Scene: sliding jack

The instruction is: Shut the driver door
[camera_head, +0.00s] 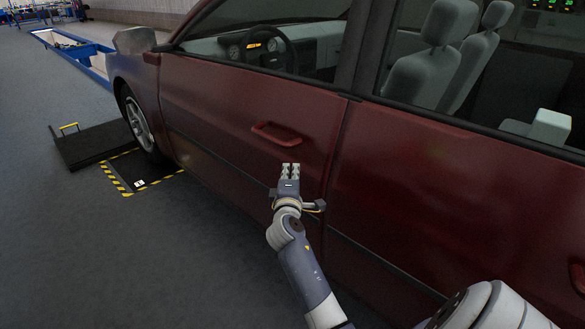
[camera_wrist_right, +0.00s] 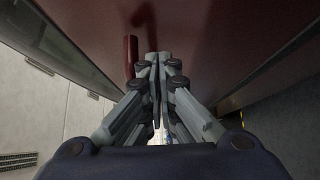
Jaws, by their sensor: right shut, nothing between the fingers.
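The dark red driver door (camera_head: 225,110) fills the middle of the head view, with its red handle (camera_head: 277,137) near its rear edge. The door looks flush or nearly flush with the rear door (camera_head: 440,190); I cannot tell whether a small gap remains. My right gripper (camera_head: 290,169) is shut and empty, in front of the door just below the handle. In the right wrist view the closed fingers (camera_wrist_right: 157,60) point along the red door panel (camera_wrist_right: 210,35), with the handle (camera_wrist_right: 131,55) beside them. I cannot tell whether the fingers touch the door. My left gripper is not in view.
A black ramp plate (camera_head: 90,143) with a yellow handle lies left of the front wheel (camera_head: 137,118). A floor pad (camera_head: 140,172) with yellow-black striping is by the wheel. A blue lift frame (camera_head: 85,55) stands behind. The grey floor (camera_head: 120,260) at the left front is clear.

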